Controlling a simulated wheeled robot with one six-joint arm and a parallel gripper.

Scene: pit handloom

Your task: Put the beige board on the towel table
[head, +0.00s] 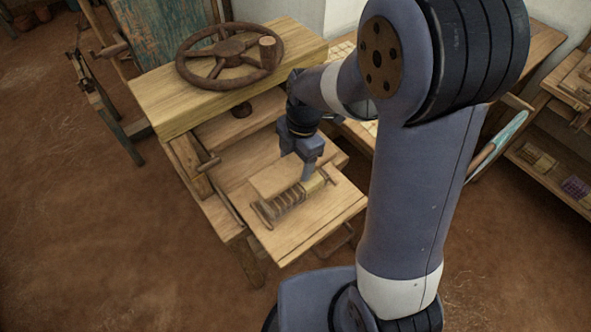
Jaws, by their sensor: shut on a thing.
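The beige board (272,178) is a pale, flat piece at the lower platform of the wooden screw press, behind a ribbed, roller-like piece (290,199). My gripper (309,176) points down at the board's right end and is shut on it; the fingertips are small and partly hidden. I cannot tell whether the board touches the surface below. A wooden table with light patterned cloths (344,50) shows behind my arm at the right; it may be the towel table, and my arm hides much of it.
The press has a thick top beam (150,105) and a large handwheel (229,55) close to my gripper. Shelves (545,165) with small goods stand at the right. A wooden frame (98,95) stands at the left. The brown floor in front is clear.

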